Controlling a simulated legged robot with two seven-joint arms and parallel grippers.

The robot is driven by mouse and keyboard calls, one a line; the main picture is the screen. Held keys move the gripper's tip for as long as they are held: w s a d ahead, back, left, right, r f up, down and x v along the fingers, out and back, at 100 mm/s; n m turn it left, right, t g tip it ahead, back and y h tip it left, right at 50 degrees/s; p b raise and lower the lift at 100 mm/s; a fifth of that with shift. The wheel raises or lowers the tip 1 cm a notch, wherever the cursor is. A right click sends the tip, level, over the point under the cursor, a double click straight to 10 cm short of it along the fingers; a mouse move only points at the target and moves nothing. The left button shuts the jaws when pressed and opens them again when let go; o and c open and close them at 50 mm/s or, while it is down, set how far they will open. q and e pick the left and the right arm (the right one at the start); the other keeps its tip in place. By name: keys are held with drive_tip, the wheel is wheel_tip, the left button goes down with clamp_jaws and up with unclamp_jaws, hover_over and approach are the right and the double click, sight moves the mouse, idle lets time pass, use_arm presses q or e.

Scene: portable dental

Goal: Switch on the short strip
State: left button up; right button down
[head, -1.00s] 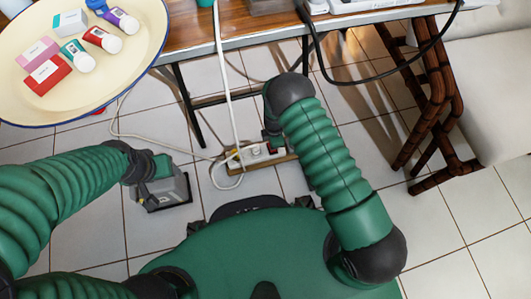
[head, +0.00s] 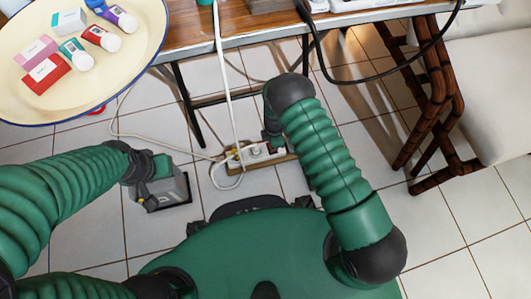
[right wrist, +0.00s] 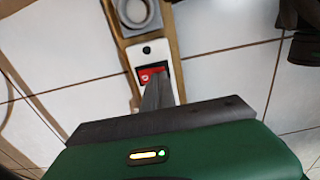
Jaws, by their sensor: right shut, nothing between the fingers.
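The short strip (head: 254,154) is a white power strip on a wooden board on the tiled floor, below the table. Its red switch (right wrist: 148,75) sits in a dark frame at the near end of the strip in the right wrist view. My right gripper (right wrist: 156,82) is shut and empty, its fingertips over the red switch and hiding part of it. I cannot tell whether they touch it or which way the rocker tilts. In the head view my right gripper (head: 274,143) covers the strip's right end. My left gripper (head: 160,192) hangs at the left; its fingers are not clear.
A round grey socket (right wrist: 134,12) is on the strip beyond the switch. White cables (head: 228,110) run down to the strip. A wooden table (head: 190,35) with a tray (head: 25,100) of small boxes and tubes stands above. A dark wooden frame (head: 445,110) stands at right.

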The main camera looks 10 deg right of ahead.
drive_tip(key=shift+f+b, duration=0.45)
drive_tip(key=shift+f, duration=0.2)
wheel_tip(320, 180, up, 7)
drive_tip(key=p, duration=0.6)
idle(0.5)
